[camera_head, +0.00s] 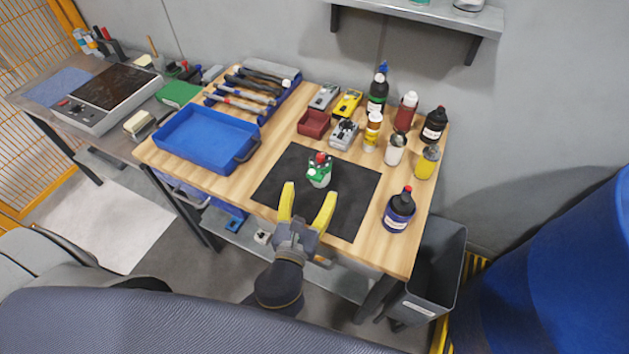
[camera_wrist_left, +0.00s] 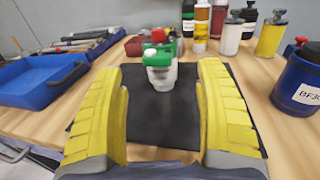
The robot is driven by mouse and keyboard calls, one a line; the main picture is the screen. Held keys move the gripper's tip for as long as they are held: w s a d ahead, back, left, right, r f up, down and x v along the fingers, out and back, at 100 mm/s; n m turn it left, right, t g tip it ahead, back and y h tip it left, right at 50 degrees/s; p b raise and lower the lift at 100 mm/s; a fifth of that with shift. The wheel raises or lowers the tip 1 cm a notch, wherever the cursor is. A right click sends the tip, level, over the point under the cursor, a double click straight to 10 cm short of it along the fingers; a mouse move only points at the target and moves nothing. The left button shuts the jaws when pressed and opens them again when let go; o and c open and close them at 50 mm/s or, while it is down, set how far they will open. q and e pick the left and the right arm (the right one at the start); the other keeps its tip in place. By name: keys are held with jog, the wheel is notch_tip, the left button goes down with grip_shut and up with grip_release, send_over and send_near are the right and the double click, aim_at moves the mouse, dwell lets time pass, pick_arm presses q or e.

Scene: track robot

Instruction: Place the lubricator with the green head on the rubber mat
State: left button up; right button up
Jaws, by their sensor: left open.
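The lubricator with the green head (camera_head: 319,172) stands upright on the black rubber mat (camera_head: 358,200). It has a pale, see-through body and a red cap on top. In the left wrist view the lubricator (camera_wrist_left: 161,73) is between and beyond the two fingers, with mat (camera_wrist_left: 152,121) showing around its base. My left gripper (camera_head: 309,193) is open and empty, its yellow fingers spread over the front part of the mat. The fingertips are short of the lubricator and do not appear to touch it. My right gripper is not in view.
A blue tray (camera_head: 207,139) lies left of the mat. A small red bin (camera_head: 313,124) and several bottles stand behind it. A dark blue bottle (camera_head: 398,211) stands at the right. A grey bin (camera_head: 437,265) is beside the table.

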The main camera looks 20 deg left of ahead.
pick_arm(q)
jog(key=shift+s, duration=1.15)
